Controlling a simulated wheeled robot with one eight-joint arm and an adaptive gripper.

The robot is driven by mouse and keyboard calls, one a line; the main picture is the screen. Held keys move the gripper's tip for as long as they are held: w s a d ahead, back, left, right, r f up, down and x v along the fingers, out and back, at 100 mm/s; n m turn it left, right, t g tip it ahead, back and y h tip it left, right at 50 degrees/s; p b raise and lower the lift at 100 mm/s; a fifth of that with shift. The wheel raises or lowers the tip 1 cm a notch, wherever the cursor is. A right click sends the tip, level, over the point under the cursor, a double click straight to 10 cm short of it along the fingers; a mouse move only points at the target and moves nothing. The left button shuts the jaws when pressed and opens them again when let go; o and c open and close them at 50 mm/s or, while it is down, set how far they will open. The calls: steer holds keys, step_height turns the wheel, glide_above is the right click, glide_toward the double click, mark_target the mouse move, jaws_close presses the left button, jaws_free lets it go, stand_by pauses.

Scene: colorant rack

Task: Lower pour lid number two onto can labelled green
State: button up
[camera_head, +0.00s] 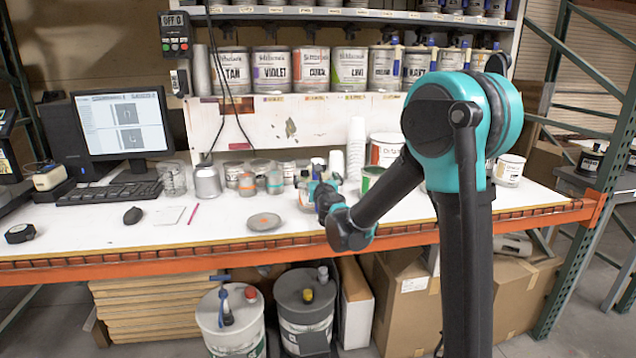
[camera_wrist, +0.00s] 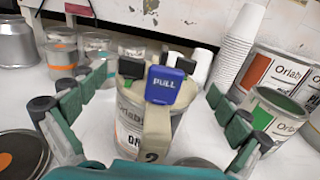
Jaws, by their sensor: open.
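Pour lid number two (camera_wrist: 157,138) has a beige handle marked "2" and a blue "PULL" lever. It appears to sit on a can (camera_wrist: 129,112) whose label is mostly hidden behind the handle. My gripper (camera_wrist: 160,100) is open, with one green-padded finger on each side of the lid and a visible gap to it. In the head view my gripper (camera_head: 322,194) is low over the bench and hides most of that can.
A stack of white cups (camera_wrist: 237,48) and a larger can with an orange-red label patch (camera_wrist: 262,70) stand behind the green-topped can. Jars (camera_wrist: 62,55) and a grey round lid (camera_head: 264,222) are to the left.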

steer(key=shift+x, duration=0.85)
steer(key=c, duration=0.9)
steer(key=o, duration=0.5)
steer(key=c, duration=0.5)
steer(key=shift+r, duration=0.5)
steer(key=shift+r, duration=5.7)
